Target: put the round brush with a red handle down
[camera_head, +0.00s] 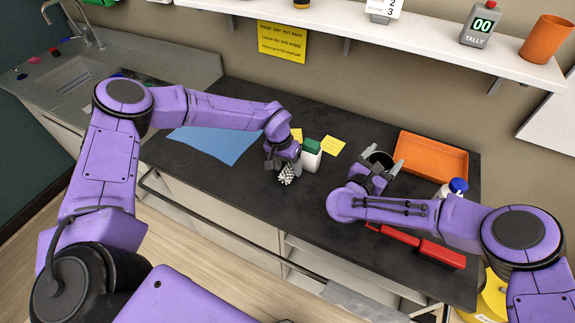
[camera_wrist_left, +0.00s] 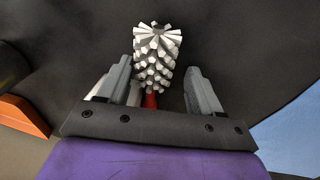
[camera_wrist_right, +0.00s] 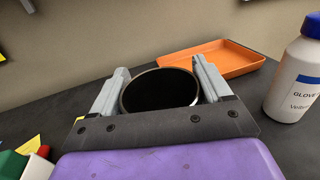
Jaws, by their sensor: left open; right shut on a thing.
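The round brush (camera_head: 287,175) shows white bristles in the head view, at the front of the dark bench. In the left wrist view the brush (camera_wrist_left: 157,55) has a short piece of red handle (camera_wrist_left: 151,100) showing below its bristles. My left gripper (camera_head: 281,160) is open, with one finger on each side of the brush and gaps visible in the wrist view (camera_wrist_left: 162,80). The lower handle is hidden. My right gripper (camera_head: 378,168) is shut on a dark round cup (camera_wrist_right: 160,91), which sits between its fingers (camera_wrist_right: 162,75).
An orange tray (camera_head: 432,178), a blue-capped bottle (camera_wrist_right: 294,85) and a red object (camera_head: 440,253) lie around the right arm. A blue sheet (camera_head: 215,145) lies left. A shelf (camera_head: 400,32) runs above.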

